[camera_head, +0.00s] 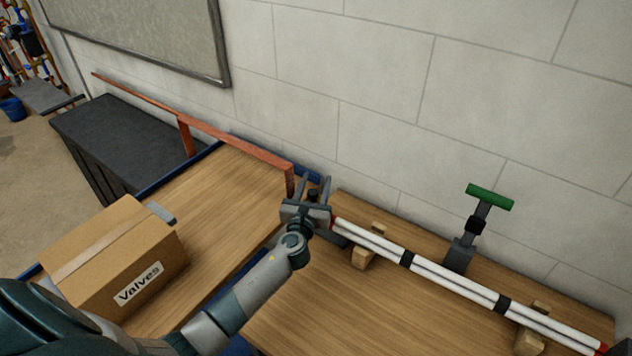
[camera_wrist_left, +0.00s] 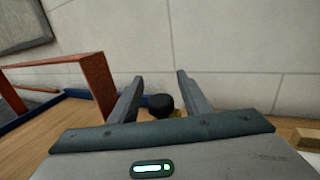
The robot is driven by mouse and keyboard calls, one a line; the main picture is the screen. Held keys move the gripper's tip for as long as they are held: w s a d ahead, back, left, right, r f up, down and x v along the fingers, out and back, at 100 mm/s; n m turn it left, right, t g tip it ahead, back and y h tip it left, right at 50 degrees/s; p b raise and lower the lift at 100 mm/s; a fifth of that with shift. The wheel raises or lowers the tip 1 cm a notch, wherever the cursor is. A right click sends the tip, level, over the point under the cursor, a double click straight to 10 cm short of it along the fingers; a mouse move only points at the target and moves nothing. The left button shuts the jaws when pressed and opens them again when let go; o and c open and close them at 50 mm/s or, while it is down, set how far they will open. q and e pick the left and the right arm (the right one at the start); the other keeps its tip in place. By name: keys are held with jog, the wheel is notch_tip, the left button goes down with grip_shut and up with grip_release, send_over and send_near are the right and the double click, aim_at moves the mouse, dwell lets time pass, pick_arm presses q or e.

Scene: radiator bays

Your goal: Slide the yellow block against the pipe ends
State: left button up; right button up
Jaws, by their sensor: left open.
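My left gripper (camera_head: 314,180) is open, at the left end of the white pipes (camera_head: 432,272). It also shows in the left wrist view (camera_wrist_left: 160,76), fingers apart. A black round knob (camera_wrist_left: 160,103) shows between the fingers; they look clear of it, though contact is hard to judge. A small bit of the yellow block (camera_wrist_left: 177,112) shows beside the knob; the gripper body hides the rest. In the head view the block is hidden behind my gripper. The pipes lie side by side with black bands and red ends, the left ends close to my wrist.
The pipes rest on wooden supports (camera_head: 368,246) on a wooden bench (camera_head: 330,300). A green-handled clamp (camera_head: 489,197) stands behind them. A rusty red rail (camera_head: 237,140) runs left of my gripper. A cardboard box labelled Valves (camera_head: 112,257) sits at left. A wall closes the back.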

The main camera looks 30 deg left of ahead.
pick_arm(q)
jog(key=shift+w, duration=0.15)
grip_shut()
jog(key=s+d, duration=0.1)
jog(key=d, duration=0.8)
jog(key=shift+s+p, duration=0.15)
jog(key=shift+p, duration=0.2)
grip_release()
jog(key=shift+s, duration=0.15)
